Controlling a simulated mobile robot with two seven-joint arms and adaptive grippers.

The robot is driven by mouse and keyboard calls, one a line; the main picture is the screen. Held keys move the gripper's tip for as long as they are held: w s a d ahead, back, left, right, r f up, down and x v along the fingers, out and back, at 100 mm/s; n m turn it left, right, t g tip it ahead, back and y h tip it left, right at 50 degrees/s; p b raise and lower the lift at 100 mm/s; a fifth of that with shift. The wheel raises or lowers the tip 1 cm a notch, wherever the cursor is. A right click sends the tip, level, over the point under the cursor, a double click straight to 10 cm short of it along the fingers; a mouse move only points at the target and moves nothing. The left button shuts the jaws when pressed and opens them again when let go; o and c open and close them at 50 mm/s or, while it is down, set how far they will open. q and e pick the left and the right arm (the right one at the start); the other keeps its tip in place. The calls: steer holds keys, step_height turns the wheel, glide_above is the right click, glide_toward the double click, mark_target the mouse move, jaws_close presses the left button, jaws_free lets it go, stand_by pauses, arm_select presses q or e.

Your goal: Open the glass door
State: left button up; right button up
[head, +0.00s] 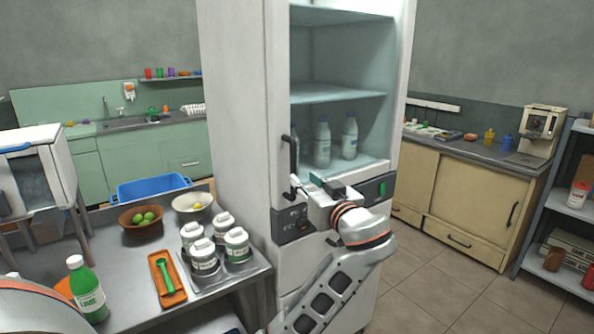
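The tall white cabinet (238,110) stands in the middle of the head view. Its glass door (340,60) appears shut, with shelves showing through it. A dark vertical handle (287,153) is at the door's left edge. My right gripper is not in view.
White bottles (322,143) stand inside the cabinet. At left, a metal table (125,270) carries several jars (204,257), bowls (141,219), an orange tray (160,266) and a green bottle (87,290). Tiled floor (430,285) is clear at right, before beige cupboards (470,209).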

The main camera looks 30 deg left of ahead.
mark_target(294, 169)
arm_select(q)
steer(key=x, duration=0.5)
steer(key=r+p+x, duration=0.1)
steer(key=x, duration=0.2)
steer(key=shift+s+a, duration=0.1)
steer(key=shift+s, duration=0.15)
jaws_close()
